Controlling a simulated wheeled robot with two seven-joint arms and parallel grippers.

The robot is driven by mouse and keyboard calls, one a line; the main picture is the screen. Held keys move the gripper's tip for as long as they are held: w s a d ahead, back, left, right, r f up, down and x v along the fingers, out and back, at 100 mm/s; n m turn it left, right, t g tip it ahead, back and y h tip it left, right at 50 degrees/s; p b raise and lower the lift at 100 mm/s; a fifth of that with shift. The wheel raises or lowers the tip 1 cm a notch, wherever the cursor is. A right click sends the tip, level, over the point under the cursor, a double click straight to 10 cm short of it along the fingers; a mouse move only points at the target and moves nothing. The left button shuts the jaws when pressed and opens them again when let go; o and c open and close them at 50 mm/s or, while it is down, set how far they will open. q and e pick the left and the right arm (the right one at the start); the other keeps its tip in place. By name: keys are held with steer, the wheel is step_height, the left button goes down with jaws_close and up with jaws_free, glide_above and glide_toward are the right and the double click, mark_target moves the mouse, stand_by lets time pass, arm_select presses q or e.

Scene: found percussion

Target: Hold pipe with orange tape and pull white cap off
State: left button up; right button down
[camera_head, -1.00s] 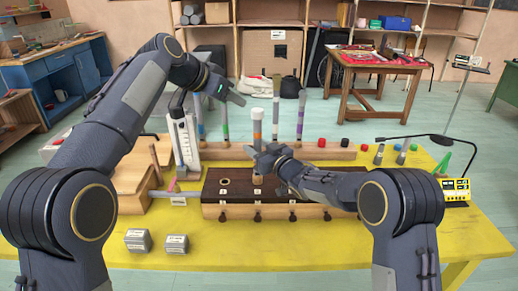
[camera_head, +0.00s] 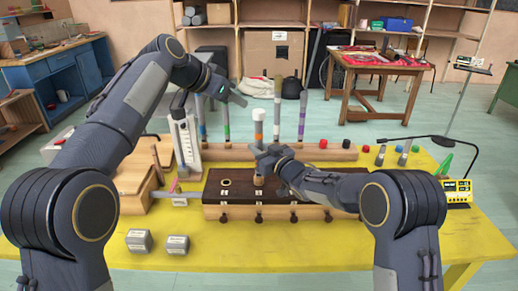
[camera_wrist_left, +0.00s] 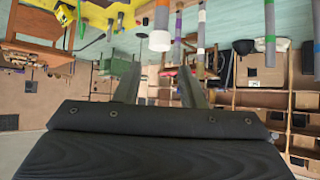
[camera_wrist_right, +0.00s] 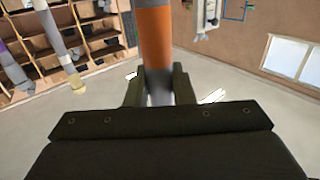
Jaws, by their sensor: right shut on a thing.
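The pipe with orange tape (camera_head: 259,127) stands upright above the dark rack on the yellow table, with the white cap (camera_head: 259,114) on its top end. My right gripper (camera_head: 266,156) is shut on this pipe below the tape; the right wrist view shows the orange band (camera_wrist_right: 155,36) just above the fingers (camera_wrist_right: 158,88). My left gripper (camera_head: 238,98) is open and empty, above and to the left of the cap, apart from it. In the left wrist view the white cap (camera_wrist_left: 160,41) lies beyond the spread fingers (camera_wrist_left: 160,84). The pipe's lower end is partly hidden by my right gripper.
Other taped pipes, such as a purple-banded one (camera_head: 302,118), stand in a wooden rack (camera_head: 325,154) behind. A white metered device (camera_head: 186,138) stands left of the pipe. Two grey blocks (camera_head: 139,241) lie at the front left.

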arm_select(q)
steer(key=o, duration=0.4)
steer(key=shift+w+d, duration=0.1)
steer(key=shift+d, duration=0.2)
steer(key=shift+o, duration=0.3)
steer(key=w+d+r+n+t+h, duration=0.1)
steer(key=d+r+t+h, duration=0.1)
steer(key=d+t, duration=0.3)
steer(key=d, duration=0.3)
steer(key=shift+w+d+r+n, duration=0.2)
steer(key=shift+d+r+n, duration=0.1)
steer(key=shift+d, duration=0.05)
steer(key=n+t+y, duration=0.4)
steer(key=n+y, duration=0.3)
steer(key=y, duration=0.2)
glide_toward(259, 116)
steer(key=w, duration=0.4)
steer(key=w+f, duration=0.1)
steer(key=w, duration=0.6)
steer(key=shift+w+f, duration=0.3)
steer(key=shift+w, duration=0.05)
